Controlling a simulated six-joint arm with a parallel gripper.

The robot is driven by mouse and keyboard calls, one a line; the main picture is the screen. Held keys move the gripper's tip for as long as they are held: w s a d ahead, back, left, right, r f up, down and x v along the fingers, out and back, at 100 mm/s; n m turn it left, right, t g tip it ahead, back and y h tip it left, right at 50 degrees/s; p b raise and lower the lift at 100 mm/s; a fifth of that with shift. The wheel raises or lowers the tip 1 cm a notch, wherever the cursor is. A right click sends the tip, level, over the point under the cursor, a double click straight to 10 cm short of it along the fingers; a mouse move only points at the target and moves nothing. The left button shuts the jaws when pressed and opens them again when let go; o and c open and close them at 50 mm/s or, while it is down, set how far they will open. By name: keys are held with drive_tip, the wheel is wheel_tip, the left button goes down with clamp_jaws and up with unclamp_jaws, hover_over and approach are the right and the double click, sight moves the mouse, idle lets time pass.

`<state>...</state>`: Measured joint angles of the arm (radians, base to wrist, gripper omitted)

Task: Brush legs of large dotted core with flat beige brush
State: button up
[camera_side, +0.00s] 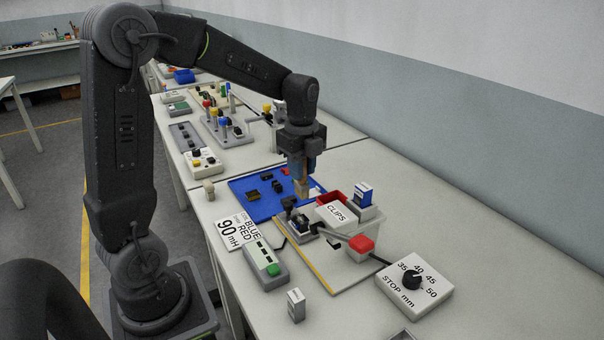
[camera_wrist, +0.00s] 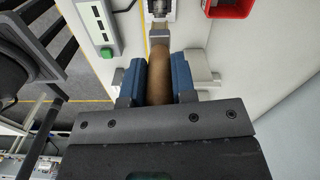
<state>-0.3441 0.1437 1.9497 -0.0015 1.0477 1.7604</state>
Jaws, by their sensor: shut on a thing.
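My gripper (camera_side: 303,172) is shut on the flat beige brush (camera_wrist: 159,85), whose brown handle sits between the blue-padded jaws (camera_wrist: 159,80). The brush (camera_side: 302,190) points down from my gripper in the side view, above the near right part of the blue mat. In the wrist view its flat end reaches toward a light holder (camera_wrist: 158,10) at the top edge; I cannot tell whether they touch. A dark part sits in a small fixture (camera_side: 300,224) on the board. Dots and legs are too small to make out, so I cannot identify the large dotted core.
The blue mat (camera_side: 244,184) carries several small dark parts and a red one. A red bin (camera_side: 331,197), a CLIPS box (camera_side: 337,215), a blue-and-white box (camera_side: 363,194) and a red-topped lever (camera_side: 361,244) crowd the right. A STOP dial (camera_side: 411,287) stands at front right.

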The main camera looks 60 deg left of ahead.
sight(298, 191)
drive_tip(key=shift+a+f, duration=0.35)
drive_tip(key=shift+f, duration=0.7)
drive_tip(key=shift+a+f, duration=0.3)
drive_tip(key=shift+f, duration=0.75)
drive_tip(key=shift+a+f, duration=0.35)
drive_tip(key=shift+f, duration=0.7)
drive_tip(key=shift+f, duration=0.7)
drive_tip(key=shift+d, duration=0.15)
drive_tip(key=shift+d+r, duration=0.15)
drive_tip(key=shift+d, duration=0.9)
drive_tip(key=shift+a, duration=0.15)
drive_tip(key=shift+a, duration=1.05)
drive_tip(key=shift+d, duration=0.2)
